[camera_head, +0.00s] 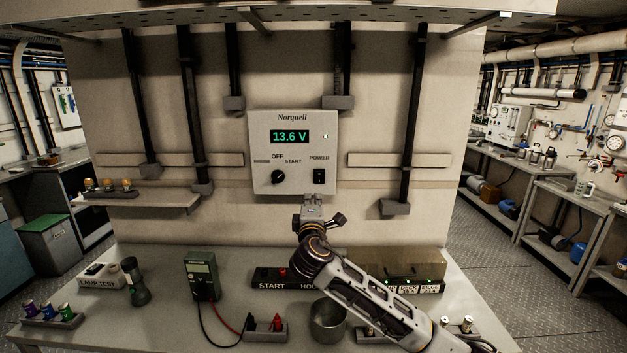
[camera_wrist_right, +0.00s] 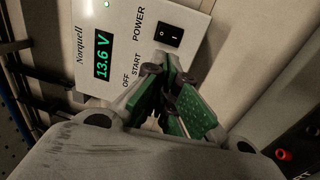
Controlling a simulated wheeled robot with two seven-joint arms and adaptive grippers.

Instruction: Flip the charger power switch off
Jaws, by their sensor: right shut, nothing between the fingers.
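The charger (camera_head: 290,152) is a pale box on the wall marked Norquell, with a green display reading 13.6 V and a lit green dot. Its black power switch (camera_head: 319,177) is a rocker under the word POWER, at the lower right of the panel. The switch also shows in the right wrist view (camera_wrist_right: 169,36), with marks on its two halves. My right gripper (camera_head: 313,200) is just below the charger's lower edge, under the switch. In the right wrist view its fingertips (camera_wrist_right: 166,68) are together and empty, close to the switch with a small gap in the picture. My left gripper is not in view.
A black rotary knob (camera_head: 278,177) sits left of the switch. A small shelf (camera_head: 150,203) is at left.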

